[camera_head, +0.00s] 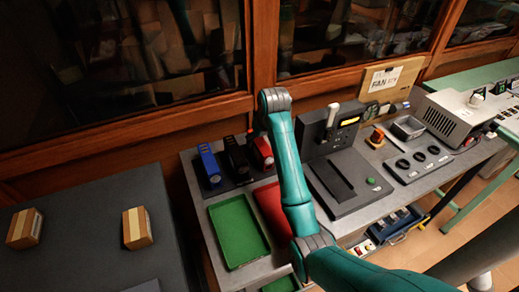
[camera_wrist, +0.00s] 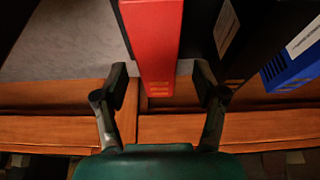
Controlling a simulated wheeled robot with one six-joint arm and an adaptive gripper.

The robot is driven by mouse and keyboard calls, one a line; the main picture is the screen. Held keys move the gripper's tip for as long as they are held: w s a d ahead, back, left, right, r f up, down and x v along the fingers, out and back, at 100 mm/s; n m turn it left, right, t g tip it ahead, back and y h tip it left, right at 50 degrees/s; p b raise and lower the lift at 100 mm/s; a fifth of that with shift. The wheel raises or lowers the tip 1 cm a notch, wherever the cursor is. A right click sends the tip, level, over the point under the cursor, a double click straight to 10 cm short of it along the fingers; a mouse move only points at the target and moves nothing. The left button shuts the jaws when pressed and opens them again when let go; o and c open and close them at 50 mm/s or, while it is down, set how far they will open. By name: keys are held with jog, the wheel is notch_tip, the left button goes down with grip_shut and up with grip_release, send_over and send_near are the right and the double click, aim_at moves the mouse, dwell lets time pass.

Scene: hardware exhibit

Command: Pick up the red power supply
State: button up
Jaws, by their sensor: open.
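The red power supply (camera_head: 263,152) stands at the back of the grey bench, at the right end of a row with a black unit (camera_head: 236,157) and a blue unit (camera_head: 209,165). In the wrist view the red power supply (camera_wrist: 155,45) fills the upper middle. My gripper (camera_wrist: 160,85) is open, with one finger on each side of the red unit's near end. A gap shows on the left side; the right finger is close to it, and contact cannot be told. In the head view my arm hides the gripper's fingers.
A green tray (camera_head: 238,231) and a red tray (camera_head: 273,212) lie in front of the units. A grey device with a lever (camera_head: 338,165) stands to the right. A wooden cabinet frame (camera_head: 130,130) rises directly behind. Two small boxes (camera_head: 137,228) sit on the dark table at left.

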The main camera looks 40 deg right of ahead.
jog(key=x, duration=0.5)
jog(key=shift+s+d+f, duration=0.1)
grip_shut()
